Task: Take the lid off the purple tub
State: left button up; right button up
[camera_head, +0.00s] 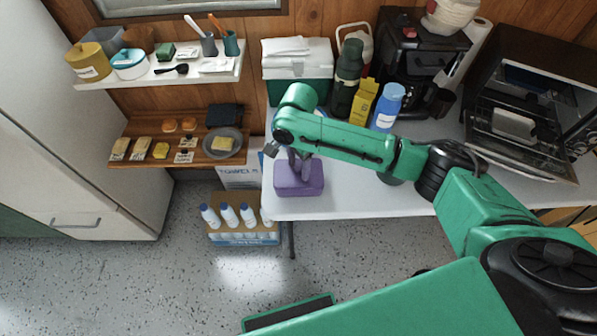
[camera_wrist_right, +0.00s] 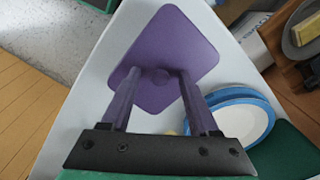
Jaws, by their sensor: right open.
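The purple tub (camera_head: 299,187) stands at the left front corner of the white table, with its purple lid on top. My right gripper (camera_head: 301,172) is above the tub, pointing down. In the right wrist view its two fingers (camera_wrist_right: 155,82) are apart, one on each side of the knob. I cannot tell whether they touch the lid. My left gripper is not in view.
A blue-rimmed white plate (camera_wrist_right: 240,117) lies beside the tub. A green and white cooler (camera_head: 298,72), a blue bottle (camera_head: 387,106), a yellow box (camera_head: 363,102) and a toaster oven (camera_head: 530,100) stand behind. Bottles in a carton (camera_head: 243,238) stand on the floor below the table's left edge.

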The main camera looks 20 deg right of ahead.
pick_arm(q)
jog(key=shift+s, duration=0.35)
pick_arm(e)
grip_shut()
